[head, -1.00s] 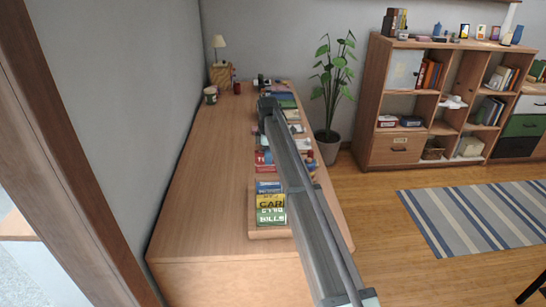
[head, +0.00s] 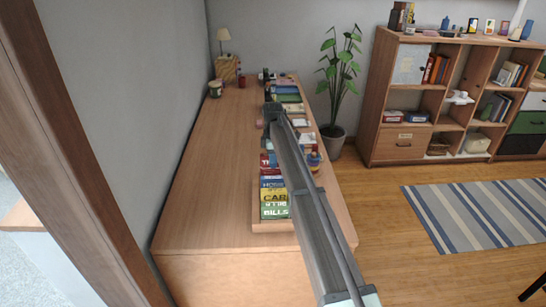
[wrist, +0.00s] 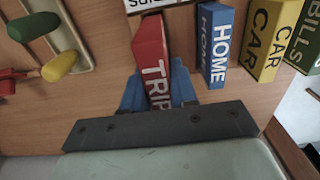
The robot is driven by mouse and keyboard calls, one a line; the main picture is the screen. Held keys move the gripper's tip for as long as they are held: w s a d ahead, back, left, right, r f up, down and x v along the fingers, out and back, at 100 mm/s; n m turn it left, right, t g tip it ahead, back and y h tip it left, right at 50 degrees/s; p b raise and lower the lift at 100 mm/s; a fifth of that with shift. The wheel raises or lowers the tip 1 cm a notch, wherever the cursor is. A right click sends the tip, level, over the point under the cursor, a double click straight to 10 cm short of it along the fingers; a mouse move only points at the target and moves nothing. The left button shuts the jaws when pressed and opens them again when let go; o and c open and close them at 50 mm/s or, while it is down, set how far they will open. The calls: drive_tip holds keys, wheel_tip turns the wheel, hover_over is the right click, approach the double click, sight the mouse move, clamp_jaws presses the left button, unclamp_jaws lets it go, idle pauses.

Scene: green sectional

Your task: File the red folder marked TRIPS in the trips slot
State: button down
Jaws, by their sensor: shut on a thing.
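The red TRIPS folder (wrist: 152,55) stands between the blue fingers of my gripper (wrist: 158,92) in the wrist view, lettering facing the camera. My gripper is shut on it. In the head view, part of the red folder (head: 267,166) shows left of my arm, which hides the gripper. The blue HOME folder (wrist: 216,45) is just right of the red one in the wrist view, with a strip of wood between. A white lettered folder (wrist: 150,4) shows at the top edge. I cannot tell whether the red folder's base sits in a slot.
Beyond HOME stand the yellow CAR folder (wrist: 268,38) and green BILLS folder (wrist: 305,45). Green and yellow rounded pieces (wrist: 60,66) lie left of the gripper. The desk's left side (head: 205,190) is clear. A plant (head: 340,75) stands behind the desk.

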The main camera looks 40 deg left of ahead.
sight(273, 174)
drive_tip(key=shift+f, duration=2.35)
drive_tip(key=c, duration=0.8)
unclamp_jaws()
wheel_tip(273, 174, up, 14)
drive_tip(key=shift+f, duration=0.1)
